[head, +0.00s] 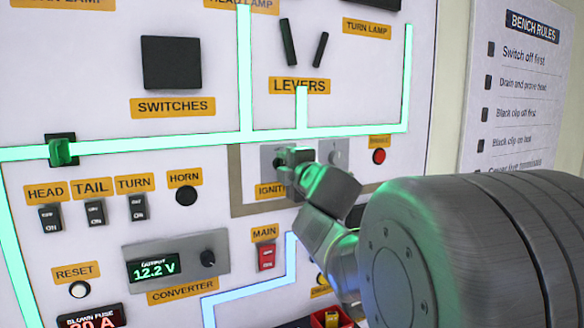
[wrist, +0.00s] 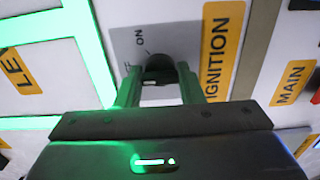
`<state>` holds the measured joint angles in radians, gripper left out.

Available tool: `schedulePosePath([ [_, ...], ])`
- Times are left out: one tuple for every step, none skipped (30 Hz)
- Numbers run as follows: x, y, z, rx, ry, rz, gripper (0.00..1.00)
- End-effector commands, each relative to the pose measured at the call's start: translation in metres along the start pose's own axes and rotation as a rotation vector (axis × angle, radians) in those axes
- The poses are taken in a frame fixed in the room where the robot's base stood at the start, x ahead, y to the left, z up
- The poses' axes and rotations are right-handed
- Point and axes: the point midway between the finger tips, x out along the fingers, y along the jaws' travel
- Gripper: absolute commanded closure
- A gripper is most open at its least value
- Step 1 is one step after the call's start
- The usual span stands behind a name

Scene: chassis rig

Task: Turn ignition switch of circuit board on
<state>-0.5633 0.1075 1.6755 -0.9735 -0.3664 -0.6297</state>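The ignition switch is a round black knob (wrist: 160,63) on a grey plate (wrist: 127,40) beside an orange IGNITION label (wrist: 221,50). In the wrist view an ON mark and a partly hidden second mark show by the knob. My gripper (wrist: 158,72) is at the switch, with one finger on each side of the knob. The fingers stand apart, and a small gap seems to show on both sides. In the head view my gripper (head: 290,165) covers most of the switch and part of its label (head: 270,191). The knob's exact angle is unclear.
The circuit board (head: 100,110) is upright and carries glowing green lines. A red button (head: 379,156) is right of the ignition plate. A red MAIN switch (head: 266,257) is below it. Two black levers (head: 288,42) are above. The bench rules sign (head: 520,95) hangs at the right.

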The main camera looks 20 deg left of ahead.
Motion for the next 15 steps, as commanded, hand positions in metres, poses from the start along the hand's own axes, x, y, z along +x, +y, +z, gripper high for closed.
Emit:
schedulePosePath([
  [-0.0001,-0.0002,0.0,0.0,0.0,0.0,0.89],
  [-0.0001,-0.0002,0.0,0.0,0.0,0.0,0.89],
  [-0.0001,-0.0003,0.0,0.0,0.0,0.0,0.89],
  [-0.0001,-0.0002,0.0,0.001,0.0,0.0,0.89],
  [-0.0001,-0.0002,0.0,0.002,0.0,-0.001,0.88],
  [-0.0001,-0.0001,0.0,0.005,0.0,-0.001,0.88],
  [-0.0001,0.0,-0.0001,0.009,0.0,-0.001,0.88],
  [-0.0001,0.0001,-0.0001,0.014,0.0,-0.001,0.88],
  [-0.0001,0.0003,-0.0001,0.022,0.0,-0.001,0.88],
  [-0.0001,0.0004,-0.0001,0.03,0.0,-0.001,0.88],
  [-0.0001,0.0005,-0.0001,0.04,0.0,-0.001,0.88],
  [-0.0001,0.0007,-0.0002,0.055,0.0,-0.001,0.88],
  [0.0,0.0008,-0.0003,0.069,0.001,-0.002,0.88],
  [0.0,0.001,-0.0004,0.084,0.001,-0.002,0.88],
  [0.0,0.0012,-0.0004,0.107,0.001,-0.002,0.88],
])
